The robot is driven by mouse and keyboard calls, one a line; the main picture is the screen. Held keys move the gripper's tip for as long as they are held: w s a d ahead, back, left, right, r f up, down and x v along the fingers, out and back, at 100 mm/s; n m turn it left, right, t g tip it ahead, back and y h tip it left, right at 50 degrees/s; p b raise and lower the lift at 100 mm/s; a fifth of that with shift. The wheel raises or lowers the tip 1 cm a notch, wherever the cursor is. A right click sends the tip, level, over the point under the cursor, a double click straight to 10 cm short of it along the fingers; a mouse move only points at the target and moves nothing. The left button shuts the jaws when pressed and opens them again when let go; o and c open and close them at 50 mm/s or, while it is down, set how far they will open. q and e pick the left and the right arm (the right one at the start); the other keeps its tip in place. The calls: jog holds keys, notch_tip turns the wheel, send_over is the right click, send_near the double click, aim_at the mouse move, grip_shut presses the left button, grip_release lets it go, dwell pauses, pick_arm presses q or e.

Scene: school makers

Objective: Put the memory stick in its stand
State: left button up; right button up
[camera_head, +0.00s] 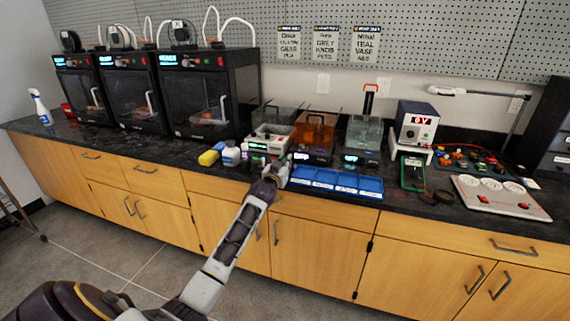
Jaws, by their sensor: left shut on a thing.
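My left gripper (279,173) is at the counter's front edge, just left of the blue compartment tray (335,191). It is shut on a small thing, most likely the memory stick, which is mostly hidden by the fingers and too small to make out. I cannot pick out the memory stick's stand for certain among the small things on the counter. My right gripper is not in view.
A white-topped device (271,138), an orange clear-walled tank (314,135) and a grey one (363,135) stand behind the gripper. A power supply (414,125) and white panel (500,196) are right.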

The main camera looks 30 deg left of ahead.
pick_arm(q)
jog(key=shift+f, duration=0.15)
jog(key=o, duration=0.4)
